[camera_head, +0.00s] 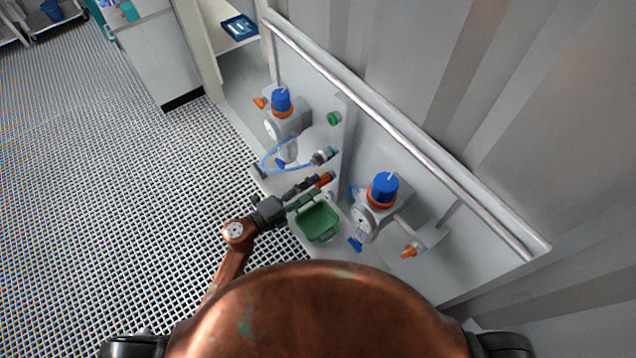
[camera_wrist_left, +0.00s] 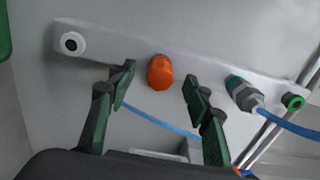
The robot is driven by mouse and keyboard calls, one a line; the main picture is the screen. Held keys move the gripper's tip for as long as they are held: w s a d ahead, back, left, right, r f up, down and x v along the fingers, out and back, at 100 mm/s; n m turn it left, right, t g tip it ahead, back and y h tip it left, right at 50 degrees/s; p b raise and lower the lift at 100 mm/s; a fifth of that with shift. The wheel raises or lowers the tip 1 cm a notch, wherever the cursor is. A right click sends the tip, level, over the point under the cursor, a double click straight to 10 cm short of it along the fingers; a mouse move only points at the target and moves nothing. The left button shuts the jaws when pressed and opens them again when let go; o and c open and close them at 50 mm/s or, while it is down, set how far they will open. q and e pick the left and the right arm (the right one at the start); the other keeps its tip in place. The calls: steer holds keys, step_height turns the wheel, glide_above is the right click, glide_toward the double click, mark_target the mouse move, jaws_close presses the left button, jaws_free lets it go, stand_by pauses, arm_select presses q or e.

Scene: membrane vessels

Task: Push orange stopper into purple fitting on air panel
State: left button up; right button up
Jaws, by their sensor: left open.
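The orange stopper (camera_wrist_left: 160,72) sits at a pale strip on the panel in the left wrist view, its rounded end toward the camera. It also shows in the head view (camera_head: 328,178) just beyond my fingertips. No purple fitting can be made out; whatever is behind the stopper is hidden by it. My left gripper (camera_wrist_left: 158,92) is open, with one dark green finger on either side of the stopper and a visible gap to each. It also shows in the head view (camera_head: 314,189), reaching to the panel from the left. My right gripper is not in view.
On the strip are a white port (camera_wrist_left: 72,43), a grey connector (camera_wrist_left: 243,92) with a blue tube, and a green-ringed port (camera_wrist_left: 293,103). A green bin (camera_head: 317,221) is close beside the gripper. Blue-knobbed regulators (camera_head: 383,188) flank the area. The grated floor (camera_head: 120,200) is open.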

arm_select(q)
steer(key=v, duration=0.9)
steer(key=shift+s+a, duration=0.15)
steer(key=shift+a, duration=0.05)
